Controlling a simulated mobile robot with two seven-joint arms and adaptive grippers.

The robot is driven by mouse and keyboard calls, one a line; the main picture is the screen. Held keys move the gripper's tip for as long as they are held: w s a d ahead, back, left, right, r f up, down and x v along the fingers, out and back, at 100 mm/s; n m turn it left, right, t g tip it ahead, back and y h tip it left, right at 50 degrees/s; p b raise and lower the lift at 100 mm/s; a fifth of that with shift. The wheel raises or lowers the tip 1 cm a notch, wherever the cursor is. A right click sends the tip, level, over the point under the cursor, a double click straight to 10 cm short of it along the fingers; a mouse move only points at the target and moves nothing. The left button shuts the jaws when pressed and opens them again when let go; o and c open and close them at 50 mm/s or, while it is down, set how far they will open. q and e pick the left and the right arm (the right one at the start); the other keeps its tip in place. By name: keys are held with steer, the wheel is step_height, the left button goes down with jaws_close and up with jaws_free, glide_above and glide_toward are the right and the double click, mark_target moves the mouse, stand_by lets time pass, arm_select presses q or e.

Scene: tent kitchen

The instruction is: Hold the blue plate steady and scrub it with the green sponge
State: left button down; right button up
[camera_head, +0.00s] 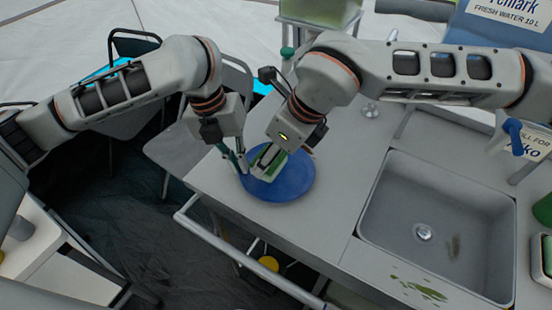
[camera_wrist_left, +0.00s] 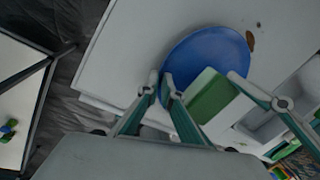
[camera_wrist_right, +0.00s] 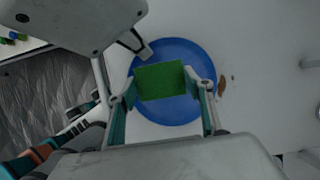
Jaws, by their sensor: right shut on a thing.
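The blue plate (camera_head: 290,186) lies on the counter left of the sink; it also shows in the left wrist view (camera_wrist_left: 205,58) and the right wrist view (camera_wrist_right: 185,55). My right gripper (camera_wrist_right: 163,85) is shut on the green sponge (camera_wrist_right: 160,80), over the left part of the plate in the head view; whether the sponge touches the plate I cannot tell. My left gripper (camera_head: 240,163) is at the plate's left edge, close beside the right gripper. Its fingers stand apart in the left wrist view (camera_wrist_left: 195,82). Part of the plate is hidden by the grippers.
A metal sink (camera_head: 424,232) is right of the plate, with a green smear (camera_head: 422,290) on the counter before it. A small brown stain (camera_wrist_right: 221,86) is beside the plate. A rail (camera_head: 245,262) runs along the counter's front. Chairs stand behind the left arm.

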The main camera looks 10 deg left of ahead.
steer(key=shift+r, duration=2.75)
arm_select(q)
steer(key=c, duration=2.2)
jaws_free()
steer(key=shift+v, duration=4.45)
steer(key=shift+d, duration=0.2)
